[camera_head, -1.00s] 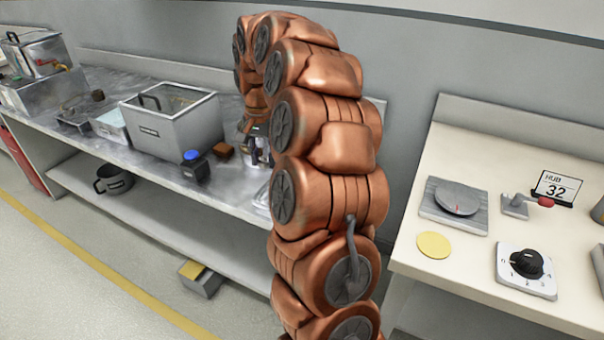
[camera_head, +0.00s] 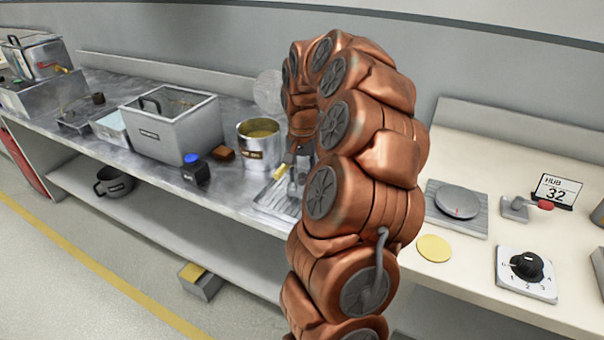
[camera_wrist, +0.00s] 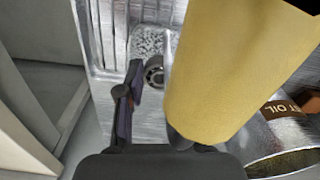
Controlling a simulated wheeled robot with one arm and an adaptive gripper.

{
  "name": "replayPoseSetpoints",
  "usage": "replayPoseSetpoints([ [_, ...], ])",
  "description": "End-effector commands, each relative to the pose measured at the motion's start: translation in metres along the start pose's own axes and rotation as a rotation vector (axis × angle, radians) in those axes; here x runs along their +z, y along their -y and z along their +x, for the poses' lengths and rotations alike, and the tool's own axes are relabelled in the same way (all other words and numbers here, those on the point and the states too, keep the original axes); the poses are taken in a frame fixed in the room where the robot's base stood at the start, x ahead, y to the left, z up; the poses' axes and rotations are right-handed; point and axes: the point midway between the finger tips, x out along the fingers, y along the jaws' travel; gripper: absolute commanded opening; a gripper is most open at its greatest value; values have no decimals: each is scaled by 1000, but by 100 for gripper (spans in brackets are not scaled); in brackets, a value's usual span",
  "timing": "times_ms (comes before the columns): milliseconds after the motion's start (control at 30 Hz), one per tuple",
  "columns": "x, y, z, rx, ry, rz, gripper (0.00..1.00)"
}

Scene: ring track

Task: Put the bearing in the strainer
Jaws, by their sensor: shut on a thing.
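The bearing (camera_wrist: 154,72) is a small dark-and-silver ring in the wrist view, right beside the visible fingertip of my gripper (camera_wrist: 151,80). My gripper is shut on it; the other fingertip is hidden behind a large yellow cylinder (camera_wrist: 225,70). A speckled, mesh-like patch (camera_wrist: 151,42) lies just beyond the bearing, in or on a grey metal tray (camera_wrist: 111,35); I cannot tell whether it is the strainer. In the head view my gripper (camera_head: 297,180) is low over the tray (camera_head: 273,197), mostly behind my arm. The yellow cylinder (camera_head: 281,171) stands beside it.
A metal pot (camera_head: 258,142) of yellowish liquid stands behind and left of the tray; its oil label shows in the wrist view (camera_wrist: 287,108). A pale bench (camera_head: 470,270) is at right.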

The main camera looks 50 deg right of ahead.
Motion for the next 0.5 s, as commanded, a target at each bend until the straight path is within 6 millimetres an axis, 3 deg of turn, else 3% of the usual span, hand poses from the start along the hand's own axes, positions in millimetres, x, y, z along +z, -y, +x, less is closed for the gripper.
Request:
replayPoseSetpoints([
  [500,0,0,8,-1,-1,0,0],
])
